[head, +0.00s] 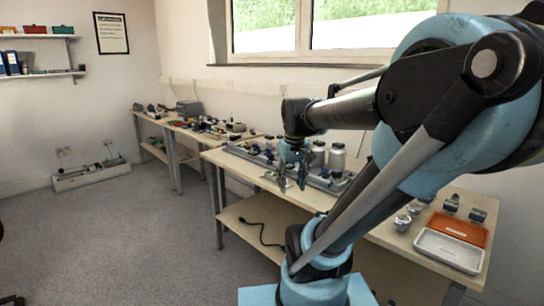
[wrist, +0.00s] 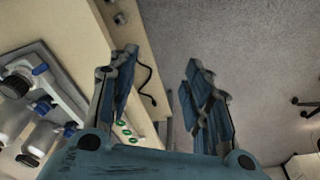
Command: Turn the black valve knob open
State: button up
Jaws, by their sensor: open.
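My gripper (head: 292,180) hangs over the front edge of the middle workbench, fingers pointing down. In the wrist view my gripper (wrist: 158,66) has its two fingers well apart with nothing between them. A grey rig with white bottles (head: 337,158) stands on the bench beside and behind the gripper. In the wrist view the rig's bottles (wrist: 14,118) and blue-handled fittings lie to the left, outside the fingers. A small dark knob-like part (wrist: 27,160) shows at lower left there; I cannot tell whether it is the black valve knob. The knob is not clearly visible in the head view.
The workbench (head: 225,160) has a lower shelf with a black cable (head: 262,235). An orange tray (head: 458,229) and a white tray (head: 449,250) lie at its right, near several small metal parts. Another bench with clutter stands farther left. The grey floor at left is mostly clear.

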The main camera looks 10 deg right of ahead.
jog(key=w+r+n, duration=0.1)
jog(key=w+r, duration=0.8)
jog(key=w, duration=0.4)
jog(key=r+n+g, duration=0.1)
jog(key=n+g, duration=0.1)
jog(key=n, duration=0.2)
send_over(271, 157)
jog(key=w, duration=0.1)
jog(key=f, duration=1.6)
jog(key=shift+d+f, duration=0.2)
jog(key=shift+f, duration=0.2)
grip_shut()
